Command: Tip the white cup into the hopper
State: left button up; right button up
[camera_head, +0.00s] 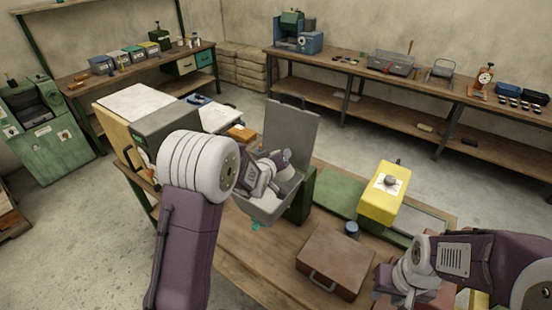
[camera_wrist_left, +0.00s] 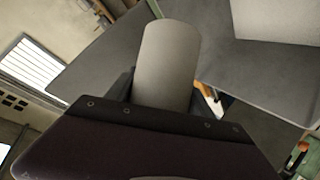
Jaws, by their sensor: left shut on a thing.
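The white cup (camera_wrist_left: 167,65) shows as a plain pale cylinder in the left wrist view, held between the two dark fingers of my left gripper (camera_wrist_left: 165,95). The hopper (camera_head: 265,210) is a grey bin with an upright grey panel behind it, in the middle of the head view. My left gripper (camera_head: 285,165) is over the hopper's opening, and its wrist hides much of the inside. I cannot make out the cup or its tilt clearly in the head view. My right gripper (camera_head: 385,290) is low at the right, above the bench; its fingertips are unclear.
A brown case (camera_head: 335,262) with a handle lies on the bench (camera_head: 235,262) right of the hopper. A yellow box (camera_head: 384,195) stands behind it on a green surface, with a small blue object (camera_head: 351,229) nearby. A grey-topped box (camera_head: 165,125) stands left of the hopper.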

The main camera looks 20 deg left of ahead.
pick_arm(q)
jog(key=r+m+y+p, duration=0.1)
jog(key=p, duration=0.2)
jog(key=r+m+y+p, duration=0.1)
jog(key=m+y+p, duration=0.1)
jog(key=p, duration=0.2)
jog(key=shift+a+r+g, duration=0.3)
jog(key=shift+a, duration=0.1)
jog(key=shift+f+m+p, duration=0.1)
jog(key=shift+m+p, duration=0.4)
jog(key=shift+p, duration=0.15)
jog(key=shift+y, duration=0.4)
jog(key=shift+a+f, duration=0.1)
